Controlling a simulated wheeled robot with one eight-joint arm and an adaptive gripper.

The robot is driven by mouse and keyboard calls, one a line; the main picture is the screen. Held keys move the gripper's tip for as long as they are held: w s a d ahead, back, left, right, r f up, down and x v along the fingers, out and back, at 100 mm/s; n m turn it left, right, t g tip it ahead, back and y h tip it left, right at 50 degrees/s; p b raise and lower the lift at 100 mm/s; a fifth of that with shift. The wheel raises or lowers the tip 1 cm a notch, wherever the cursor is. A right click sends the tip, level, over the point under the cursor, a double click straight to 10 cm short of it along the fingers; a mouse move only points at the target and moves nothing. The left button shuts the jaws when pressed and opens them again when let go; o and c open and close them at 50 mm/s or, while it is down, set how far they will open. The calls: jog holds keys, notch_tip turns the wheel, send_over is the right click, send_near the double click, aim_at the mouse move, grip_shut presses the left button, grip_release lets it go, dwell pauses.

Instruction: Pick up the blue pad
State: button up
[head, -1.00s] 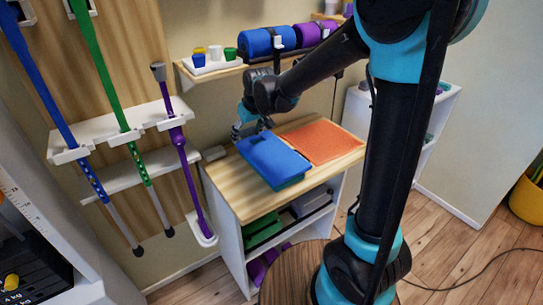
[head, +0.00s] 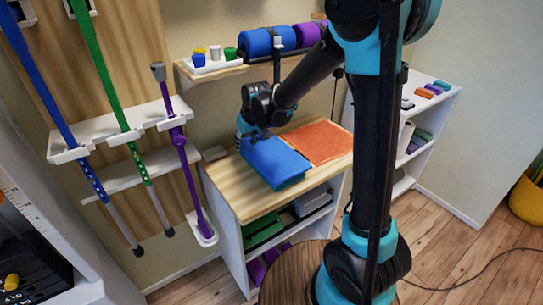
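The blue pad (head: 276,162) lies on the wooden top of a low white cabinet (head: 232,195).
An orange pad (head: 319,141) lies right beside the blue pad. A wall shelf (head: 208,72) with rolled mats and small cups is above and behind. Walking sticks hang on a rack (head: 122,133) at left. Bare wood shows at the cabinet top's front left.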

jog(key=c, duration=0.5)
jog(key=shift+r, duration=0.1)
jog(key=shift+s+d+r, duration=0.15)
jog(key=shift+r, duration=0.3)
notch_tip(320, 180, up, 6)
jog(key=shift+r, duration=0.1)
jog(key=s+d, duration=0.3)
jog(key=s, duration=0.2)
jog(key=s+d, duration=0.4)
jog(key=s, duration=0.1)
jog(key=s+d, duration=0.4)
jog(key=s, duration=0.2)
jog(key=shift+s, duration=0.1)
